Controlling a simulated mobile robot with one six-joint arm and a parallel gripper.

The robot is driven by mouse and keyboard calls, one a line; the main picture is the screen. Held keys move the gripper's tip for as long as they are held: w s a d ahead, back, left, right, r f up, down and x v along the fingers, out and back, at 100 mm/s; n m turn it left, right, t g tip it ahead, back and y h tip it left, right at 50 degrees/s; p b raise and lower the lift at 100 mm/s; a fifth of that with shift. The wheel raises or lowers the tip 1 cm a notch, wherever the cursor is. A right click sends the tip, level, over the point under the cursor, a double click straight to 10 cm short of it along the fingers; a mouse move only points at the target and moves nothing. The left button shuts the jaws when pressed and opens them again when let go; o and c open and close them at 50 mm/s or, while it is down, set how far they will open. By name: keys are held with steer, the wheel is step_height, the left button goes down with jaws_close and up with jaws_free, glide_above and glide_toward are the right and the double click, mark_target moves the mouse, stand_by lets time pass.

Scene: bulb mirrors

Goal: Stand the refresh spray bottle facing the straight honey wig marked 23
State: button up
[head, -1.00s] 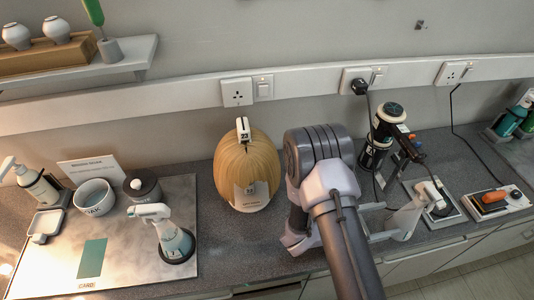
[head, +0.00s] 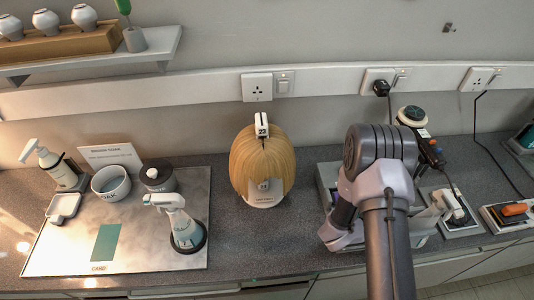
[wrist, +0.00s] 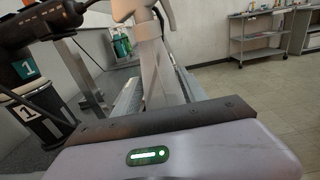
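A spray bottle (head: 186,229) with a white trigger head and teal-grey body stands upright in a dark ring on the pale mat at left. Its label is too small to read. My gripper (head: 425,222) is at the right, far from both, partly hidden by my arm.
Corded tools on trays (head: 510,214) crowd the right. Counter between mat and wig is clear.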

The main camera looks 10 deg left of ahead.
mark_target(431, 211)
steer(key=shift+r, duration=0.1)
step_height(431, 211, up, 6)
steer(key=p, duration=0.4)
steer(key=shift+p, duration=0.35)
